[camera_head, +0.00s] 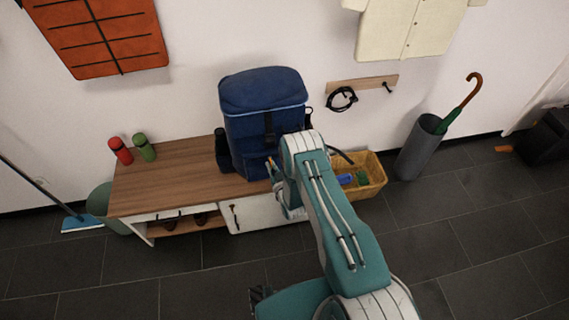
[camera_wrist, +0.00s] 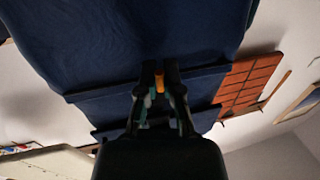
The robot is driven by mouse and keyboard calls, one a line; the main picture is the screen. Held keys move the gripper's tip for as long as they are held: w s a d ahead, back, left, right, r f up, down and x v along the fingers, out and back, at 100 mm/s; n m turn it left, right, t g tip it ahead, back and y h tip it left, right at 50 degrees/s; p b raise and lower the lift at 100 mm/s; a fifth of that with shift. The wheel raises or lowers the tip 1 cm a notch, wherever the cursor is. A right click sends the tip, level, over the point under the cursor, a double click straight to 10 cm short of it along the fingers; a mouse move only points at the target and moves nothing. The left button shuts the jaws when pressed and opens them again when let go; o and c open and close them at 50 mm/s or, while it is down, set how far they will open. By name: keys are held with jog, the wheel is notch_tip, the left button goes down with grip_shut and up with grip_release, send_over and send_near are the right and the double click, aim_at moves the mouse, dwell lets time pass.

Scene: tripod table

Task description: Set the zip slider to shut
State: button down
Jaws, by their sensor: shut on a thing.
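A blue backpack (camera_head: 262,112) stands upright on the wooden top of a low bench (camera_head: 165,182), near its right end. In the wrist view the backpack's dark blue fabric (camera_wrist: 130,40) fills much of the picture, with darker bands across it. My gripper (camera_wrist: 159,82) is at the backpack's front, its fingertips shut on a small orange zip slider (camera_wrist: 159,83).
A red bottle (camera_head: 120,150) and a green bottle (camera_head: 144,147) stand at the bench's left. A wicker basket (camera_head: 372,178) with several items sits right of the backpack. A grey umbrella stand (camera_head: 418,148) is farther right. The dark tiled floor in front is mostly clear.

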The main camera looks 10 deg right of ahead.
aim_at(247, 164)
jog(key=a, duration=0.8)
jog(key=shift+d, duration=0.1)
jog(key=c, duration=0.8)
grip_release()
jog(key=shift+o, duration=0.2)
jog(key=v, duration=1.2)
